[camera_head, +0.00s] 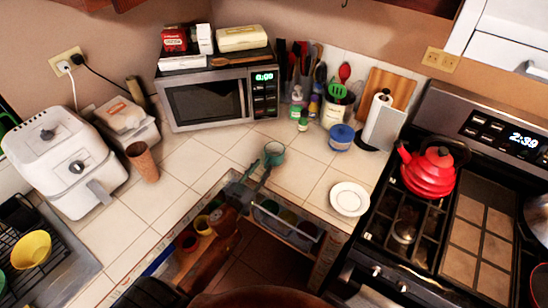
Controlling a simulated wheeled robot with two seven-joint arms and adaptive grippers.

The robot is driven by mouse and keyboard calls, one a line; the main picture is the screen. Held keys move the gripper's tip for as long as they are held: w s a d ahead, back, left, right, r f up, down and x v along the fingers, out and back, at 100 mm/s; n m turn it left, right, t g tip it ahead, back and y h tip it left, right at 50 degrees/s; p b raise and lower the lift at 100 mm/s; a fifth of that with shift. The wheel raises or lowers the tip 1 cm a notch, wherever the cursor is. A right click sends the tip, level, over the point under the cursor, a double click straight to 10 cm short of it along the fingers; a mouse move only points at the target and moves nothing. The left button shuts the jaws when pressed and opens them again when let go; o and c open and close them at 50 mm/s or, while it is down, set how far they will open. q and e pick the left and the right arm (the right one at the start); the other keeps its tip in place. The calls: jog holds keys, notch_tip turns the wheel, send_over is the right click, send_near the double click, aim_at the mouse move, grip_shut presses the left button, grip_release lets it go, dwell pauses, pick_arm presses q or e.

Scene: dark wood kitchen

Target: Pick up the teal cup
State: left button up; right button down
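The teal cup (273,153) stands upright on the white tiled counter, in front of the microwave and near the counter's inner edge. My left gripper (258,172) is just in front of the cup, reaching up over the counter edge from the open drawer area. Its two dark fingers look spread apart with nothing between them. The right finger's tip lies close to the cup's lower side; I cannot tell whether it touches. My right gripper is not in view.
An open drawer (313,234) with several cups lies below my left arm. A white plate (349,198) is to the right, a brown cup (142,161) to the left. A red kettle (429,172) sits on the stove.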

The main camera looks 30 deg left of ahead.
aim_at(265, 165)
pick_arm(q)
jog(key=shift+w, duration=1.6)
jog(key=shift+c, duration=0.2)
grip_shut()
